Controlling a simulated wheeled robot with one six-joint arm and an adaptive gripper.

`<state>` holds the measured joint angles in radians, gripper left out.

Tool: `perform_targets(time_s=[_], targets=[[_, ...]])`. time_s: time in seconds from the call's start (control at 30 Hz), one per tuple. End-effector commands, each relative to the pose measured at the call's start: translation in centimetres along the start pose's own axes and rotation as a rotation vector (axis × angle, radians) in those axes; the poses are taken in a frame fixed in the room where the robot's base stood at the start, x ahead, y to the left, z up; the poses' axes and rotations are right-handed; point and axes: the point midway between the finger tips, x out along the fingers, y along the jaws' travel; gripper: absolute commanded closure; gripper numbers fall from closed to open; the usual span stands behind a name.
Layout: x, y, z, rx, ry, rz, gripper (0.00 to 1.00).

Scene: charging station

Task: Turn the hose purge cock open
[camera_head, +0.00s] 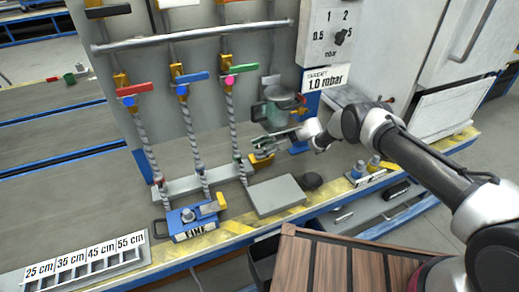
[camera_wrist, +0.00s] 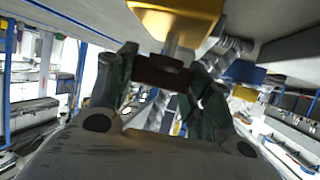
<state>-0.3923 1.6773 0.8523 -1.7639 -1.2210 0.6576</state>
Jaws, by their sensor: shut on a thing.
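In the wrist view a brass-coloured cock body (camera_wrist: 175,18) is at the top, with a short stem below it. A dark reddish-brown handle (camera_wrist: 158,74) sits at the stem's lower end, crosswise between my fingers. My gripper (camera_wrist: 166,66) is shut on this handle, one finger at each end. In the head view my gripper (camera_head: 258,146) is at the lower end of the right-hand hose (camera_head: 236,125), just above a yellow part (camera_head: 262,161). The handle is hidden or too small to make out there.
Red (camera_head: 134,89), blue (camera_head: 192,77) and green (camera_head: 243,69) valve levers top the braided hoses. A green-grey pot (camera_head: 280,104) stands behind my gripper.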

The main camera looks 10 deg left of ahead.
Motion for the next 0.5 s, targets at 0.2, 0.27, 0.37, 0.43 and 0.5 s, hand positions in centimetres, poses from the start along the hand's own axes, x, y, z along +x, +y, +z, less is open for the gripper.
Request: perform_targets(time_s=[0.2,0.27,0.37,0.43,0.5], targets=[[0.01,0.04,-0.09,-0.02,0.002,-0.041,0.73],[0.02,0.04,-0.08,-0.022,0.002,-0.047,0.73],[0.02,0.06,-0.13,-0.023,0.002,-0.052,0.73],[0.01,0.06,-0.16,-0.024,0.002,-0.053,0.73],[0.02,0.07,-0.18,-0.024,0.002,-0.054,0.73]])
